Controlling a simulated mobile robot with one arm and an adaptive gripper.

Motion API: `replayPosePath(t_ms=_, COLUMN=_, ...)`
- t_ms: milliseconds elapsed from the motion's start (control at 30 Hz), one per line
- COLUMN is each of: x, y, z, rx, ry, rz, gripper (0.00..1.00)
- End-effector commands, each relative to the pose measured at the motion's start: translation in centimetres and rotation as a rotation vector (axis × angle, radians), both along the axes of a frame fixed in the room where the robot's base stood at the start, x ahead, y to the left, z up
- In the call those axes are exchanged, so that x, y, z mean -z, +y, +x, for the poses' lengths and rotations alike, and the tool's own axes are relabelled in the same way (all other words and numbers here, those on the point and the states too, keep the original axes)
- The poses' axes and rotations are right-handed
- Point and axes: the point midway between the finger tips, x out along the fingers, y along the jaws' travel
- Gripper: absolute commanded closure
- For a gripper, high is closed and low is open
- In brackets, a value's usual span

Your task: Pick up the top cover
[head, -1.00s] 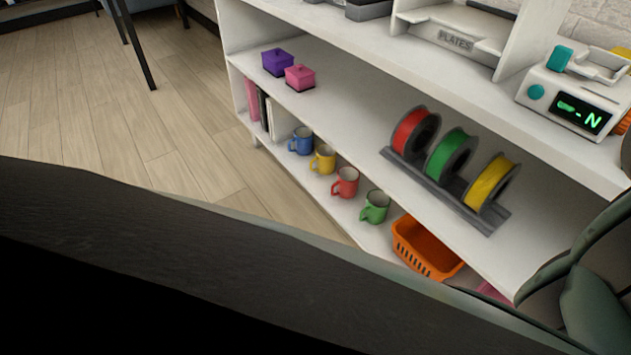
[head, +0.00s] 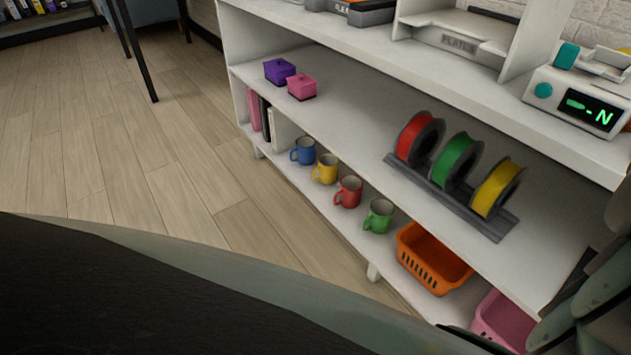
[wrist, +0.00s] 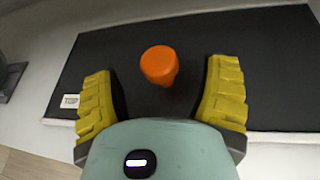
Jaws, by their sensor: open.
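In the wrist view a flat black panel (wrist: 265,60) lies on a white surface, with an orange knob (wrist: 160,64) standing on it. A small white label (wrist: 71,100) reading "TOP" is at its left edge; I take this panel to be the top cover. My gripper (wrist: 162,82) is open, its yellow fingers spread left and right of the knob with gaps on both sides. I cannot tell whether the fingertips touch the panel.
The head view shows a white shelf (head: 345,115) with a spool rack (head: 440,190), small purple (head: 279,72) and pink (head: 301,87) boxes, several mugs, and an orange basket (head: 432,260). A device with a green display (head: 580,100) stands on top. The wooden floor (head: 110,165) at left is clear.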

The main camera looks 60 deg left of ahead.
Motion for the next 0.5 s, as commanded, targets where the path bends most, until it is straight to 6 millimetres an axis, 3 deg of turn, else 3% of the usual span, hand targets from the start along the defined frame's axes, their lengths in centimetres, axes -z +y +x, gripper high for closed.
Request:
replayPosePath(t_ms=200, x=0.9, y=0.6, z=2.1, rx=-0.004, ry=-0.001, rz=0.001, gripper=0.26)
replayPosePath(t_ms=500, x=0.9, y=0.7, z=2.3, rx=-0.004, ry=0.001, rz=0.000, gripper=0.25)
